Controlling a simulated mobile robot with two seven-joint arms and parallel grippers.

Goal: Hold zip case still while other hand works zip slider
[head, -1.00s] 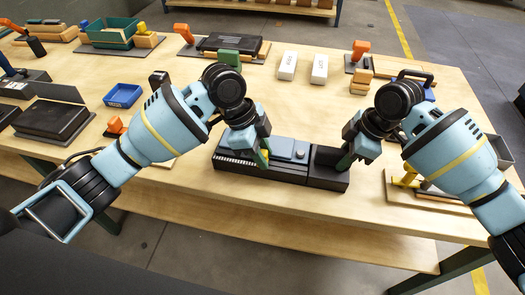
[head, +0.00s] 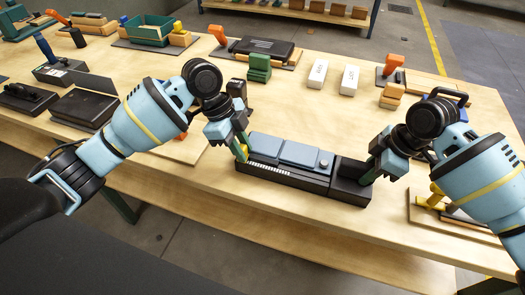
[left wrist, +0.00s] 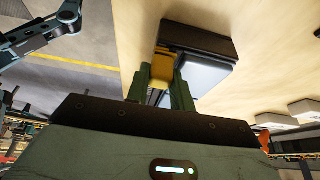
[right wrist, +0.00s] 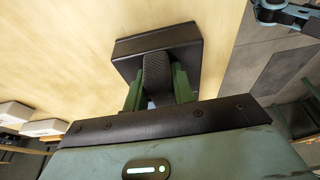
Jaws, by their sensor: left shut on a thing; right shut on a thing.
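The zip case (head: 335,184) is a long black case with blue-grey panels (head: 299,154) on top and a pale toothed strip (head: 268,169) along its front. It lies flat on the wooden table. My left gripper (head: 242,148) is shut on the yellow zip slider (left wrist: 162,68) at the case's left end. The slider is mostly hidden in the head view. My right gripper (head: 369,172) is shut on a dark ribbed grip (right wrist: 156,70) that stands on the black block at the case's right end.
A board with yellow parts (head: 428,200) lies right of the case, near my right arm. Two white boxes (head: 318,73) and a green block (head: 259,68) stand behind. A black case (head: 84,108) lies at left. The table in front of the zip case is clear.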

